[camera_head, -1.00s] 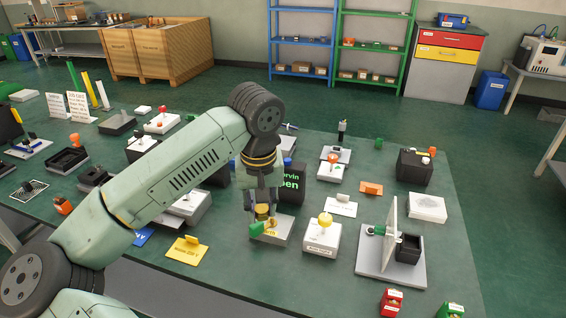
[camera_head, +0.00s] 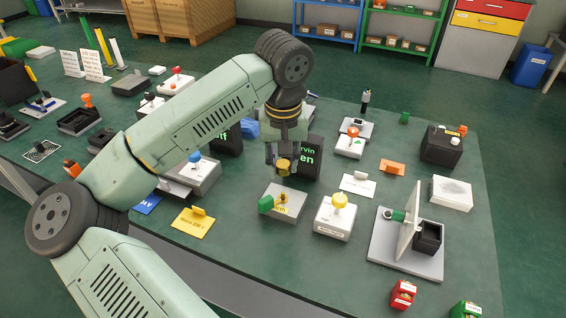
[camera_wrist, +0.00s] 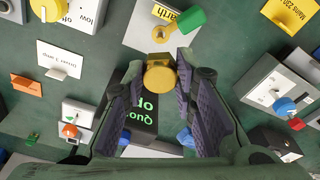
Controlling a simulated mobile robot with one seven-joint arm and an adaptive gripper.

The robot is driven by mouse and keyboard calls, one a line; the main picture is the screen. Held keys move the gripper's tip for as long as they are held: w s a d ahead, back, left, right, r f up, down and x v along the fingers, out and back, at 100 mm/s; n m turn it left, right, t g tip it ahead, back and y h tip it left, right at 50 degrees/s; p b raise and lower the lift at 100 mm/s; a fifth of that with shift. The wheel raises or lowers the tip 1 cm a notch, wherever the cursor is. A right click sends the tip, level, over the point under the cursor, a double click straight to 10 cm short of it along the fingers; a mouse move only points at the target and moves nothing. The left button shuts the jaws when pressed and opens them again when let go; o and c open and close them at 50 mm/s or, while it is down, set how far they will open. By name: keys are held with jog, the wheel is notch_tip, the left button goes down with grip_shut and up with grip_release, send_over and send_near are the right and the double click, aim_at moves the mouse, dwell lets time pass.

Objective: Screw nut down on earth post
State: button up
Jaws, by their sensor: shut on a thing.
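My gripper (camera_head: 283,158) is shut on a brass-coloured nut (camera_head: 284,167) and holds it in the air, above and behind the earth block. In the wrist view the nut (camera_wrist: 160,77) sits between the fingertips. The post itself is too small to make out clearly.
A white block with a yellow knob (camera_head: 340,200) stands just right of the earth block. A black box with green lettering (camera_head: 306,158) stands close behind my gripper. A yellow sign (camera_head: 193,221) lies front left.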

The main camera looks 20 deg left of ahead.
aim_at(283, 194)
jog(key=shift+f+b, duration=2.6)
jog(key=shift+f, duration=0.35)
jog(key=shift+b, duration=0.85)
jog(key=shift+f+b, duration=0.35)
jog(key=shift+b, duration=0.15)
jog(key=shift+f+b, duration=0.1)
jog(key=shift+b, duration=1)
dwell(2.6)
